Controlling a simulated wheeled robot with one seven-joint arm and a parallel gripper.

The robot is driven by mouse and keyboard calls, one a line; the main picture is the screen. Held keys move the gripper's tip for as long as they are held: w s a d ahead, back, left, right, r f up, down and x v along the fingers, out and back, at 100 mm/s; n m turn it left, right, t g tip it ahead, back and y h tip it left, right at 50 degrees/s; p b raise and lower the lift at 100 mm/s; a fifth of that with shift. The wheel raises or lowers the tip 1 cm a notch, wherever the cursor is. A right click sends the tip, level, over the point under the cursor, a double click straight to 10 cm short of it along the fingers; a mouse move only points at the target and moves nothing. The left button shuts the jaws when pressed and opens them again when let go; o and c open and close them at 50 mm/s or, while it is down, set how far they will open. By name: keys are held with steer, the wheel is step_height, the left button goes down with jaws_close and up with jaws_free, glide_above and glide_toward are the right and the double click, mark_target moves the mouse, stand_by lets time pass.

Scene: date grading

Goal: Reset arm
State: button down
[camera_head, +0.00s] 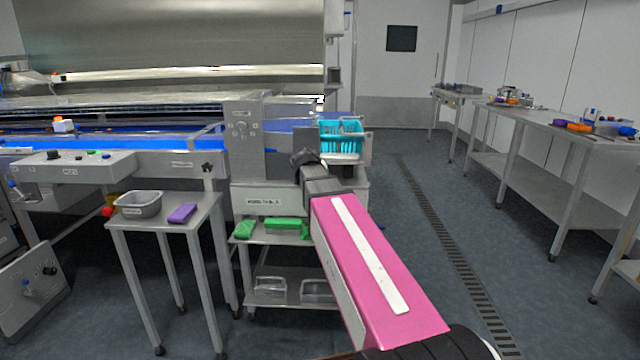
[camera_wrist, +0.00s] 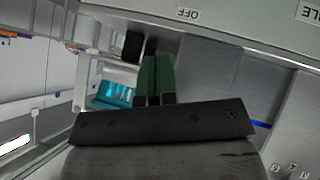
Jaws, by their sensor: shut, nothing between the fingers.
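My arm reaches forward in the head view, its pink link crossing the lower middle of the picture. Its dark end is in front of the grey machine housing, just left of a teal basket (camera_head: 341,149). My gripper (camera_wrist: 155,60) shows in the wrist view with its two dark green fingers together and nothing between them. The teal basket also shows in the wrist view (camera_wrist: 113,98), left of the fingers and apart from them. The fingertips are hard to make out in the head view.
A blue conveyor (camera_head: 110,143) runs along the left. A small table (camera_head: 158,215) holds a grey tub (camera_head: 139,204) and a purple cloth (camera_head: 182,214). Green items (camera_head: 283,224) lie on a cart shelf below my arm. Benches (camera_head: 555,123) line the right; the floor between is clear.

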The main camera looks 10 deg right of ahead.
steer(key=s+a+f+g+y, duration=0.2)
steer(key=s+f+g+y, duration=0.1)
steer(key=s+f, duration=0.9)
steer(key=s+a+f+n+g+y, duration=0.1)
steer(key=s+f+g, duration=0.4)
steer(key=s+f, duration=0.7)
step_height(320, 180, down, 6)
steer(key=shift+s+a+f+y, duration=0.15)
steer(key=shift+s+a+y, duration=0.2)
steer(key=shift+y, duration=0.55)
